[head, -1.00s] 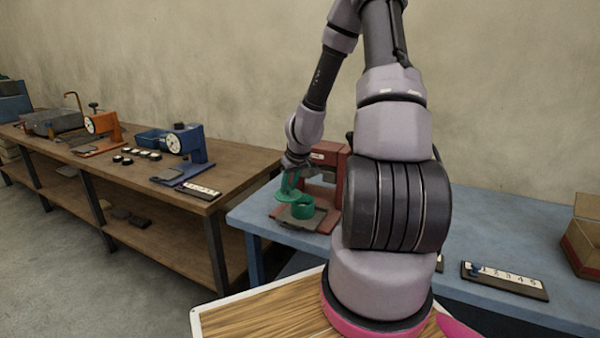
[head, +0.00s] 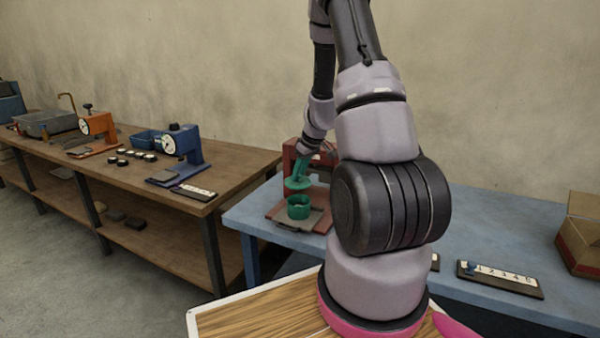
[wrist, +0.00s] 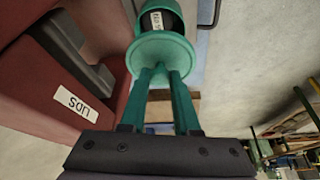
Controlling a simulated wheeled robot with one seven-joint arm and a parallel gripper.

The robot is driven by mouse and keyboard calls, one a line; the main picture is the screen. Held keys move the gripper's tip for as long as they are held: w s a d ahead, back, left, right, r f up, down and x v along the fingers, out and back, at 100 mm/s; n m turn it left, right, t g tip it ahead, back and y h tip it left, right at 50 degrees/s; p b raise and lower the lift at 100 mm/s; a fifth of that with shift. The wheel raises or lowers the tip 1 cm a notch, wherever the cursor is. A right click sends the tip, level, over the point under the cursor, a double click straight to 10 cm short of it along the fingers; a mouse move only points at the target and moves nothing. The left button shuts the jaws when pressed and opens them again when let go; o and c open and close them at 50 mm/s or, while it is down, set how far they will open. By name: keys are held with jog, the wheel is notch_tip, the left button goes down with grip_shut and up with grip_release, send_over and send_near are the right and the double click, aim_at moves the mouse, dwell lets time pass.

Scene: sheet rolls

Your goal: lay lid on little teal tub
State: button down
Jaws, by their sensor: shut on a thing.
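The little teal tub (head: 299,211) stands upright and open on the grey plate of a red machine on the blue table. My gripper (head: 300,174) is shut on the round teal lid (head: 297,184), a little above the tub and apart from it in the head view. In the wrist view, the lid (wrist: 160,50) is at the tips of my gripper's teal fingers (wrist: 163,72). The tub (wrist: 160,8) shows beyond the lid, partly hidden by it, with a dark inside and a small white label.
The red machine (head: 292,158) rises close behind my gripper; its red body (wrist: 60,75) fills the left of the wrist view. A numbered board (head: 500,279) and a cardboard box (head: 580,235) are at the right of the blue table (head: 480,235).

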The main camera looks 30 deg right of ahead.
aim_at(303, 182)
jog(key=shift+d+f, duration=0.1)
jog(key=shift+d, duration=0.1)
jog(key=shift+f, duration=3)
jog(key=shift+f, duration=0.4)
dwell(0.4)
jog(key=shift+c, duration=0.4)
grip_release()
jog(key=shift+r, duration=0.1)
jog(key=shift+r, duration=3.45)
